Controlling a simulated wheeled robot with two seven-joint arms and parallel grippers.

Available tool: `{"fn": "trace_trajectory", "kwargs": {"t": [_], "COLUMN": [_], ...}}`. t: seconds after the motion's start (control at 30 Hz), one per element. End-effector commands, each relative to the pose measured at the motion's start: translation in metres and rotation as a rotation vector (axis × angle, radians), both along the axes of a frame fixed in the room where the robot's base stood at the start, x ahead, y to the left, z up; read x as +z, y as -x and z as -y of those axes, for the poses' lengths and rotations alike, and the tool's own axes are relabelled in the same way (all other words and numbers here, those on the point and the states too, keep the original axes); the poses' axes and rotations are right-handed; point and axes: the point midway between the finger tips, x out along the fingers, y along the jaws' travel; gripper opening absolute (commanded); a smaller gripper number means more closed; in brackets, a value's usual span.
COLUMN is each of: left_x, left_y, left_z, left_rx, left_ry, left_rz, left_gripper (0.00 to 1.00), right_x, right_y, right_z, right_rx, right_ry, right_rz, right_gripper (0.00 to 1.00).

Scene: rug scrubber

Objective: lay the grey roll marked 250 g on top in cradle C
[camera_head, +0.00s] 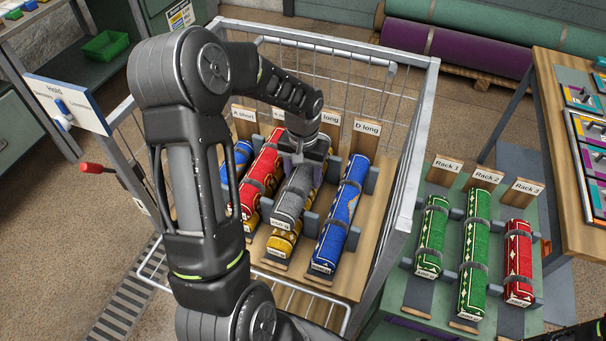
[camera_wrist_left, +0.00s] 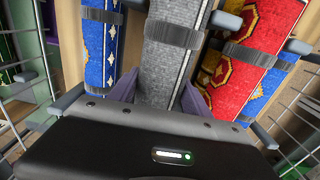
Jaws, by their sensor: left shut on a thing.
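The grey roll (camera_head: 292,197) has dark straps and a pale label on its near end, too small to read surely. My left gripper (camera_head: 302,160) is shut on it from above. In the left wrist view the purple fingers (camera_wrist_left: 158,95) stand on both sides of the grey roll (camera_wrist_left: 170,55). The roll lies lengthwise over a yellow roll (camera_head: 281,245) in the third cradle, between the red and blue rolls. I cannot tell whether grey and yellow touch. The third cradle's sign is mostly hidden by my arm. My right gripper does not show clearly.
A red roll (camera_head: 262,172) and a short blue roll (camera_head: 238,160) lie to the left. A long blue roll (camera_head: 341,215) lies under the D long sign (camera_head: 367,128). The cart's wire walls and metal rim (camera_head: 418,120) surround them. Racks with green and red rolls (camera_head: 518,262) stand right.

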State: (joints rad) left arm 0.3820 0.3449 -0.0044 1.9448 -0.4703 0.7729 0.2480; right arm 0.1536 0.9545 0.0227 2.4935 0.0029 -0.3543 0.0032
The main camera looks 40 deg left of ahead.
Motion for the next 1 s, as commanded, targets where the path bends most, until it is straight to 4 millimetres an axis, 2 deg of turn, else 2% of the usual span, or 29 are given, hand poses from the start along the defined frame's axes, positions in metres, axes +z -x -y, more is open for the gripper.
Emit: {"fn": "trace_trajectory", "kwargs": {"t": [0.43,0.47,0.73,1.0], "left_x": [-0.0106,-0.0109,-0.0108,-0.0094], "left_y": [-0.0004,-0.0001,-0.0001,-0.0001], "left_z": [0.0,0.0001,0.0,0.0], "left_rx": [0.0,0.0,0.0,0.0], "left_ry": [0.0,0.0,0.0,0.0], "left_rz": [0.001,0.0,0.0,0.0], "left_gripper": [0.03,0.57,0.78,0.78], "right_x": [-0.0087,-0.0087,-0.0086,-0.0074], "right_y": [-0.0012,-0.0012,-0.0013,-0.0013], "right_z": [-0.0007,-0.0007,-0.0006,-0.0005], "right_rx": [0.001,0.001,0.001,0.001], "right_ry": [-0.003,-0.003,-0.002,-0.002], "right_rz": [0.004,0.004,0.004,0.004], "right_gripper": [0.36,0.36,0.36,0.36]}}
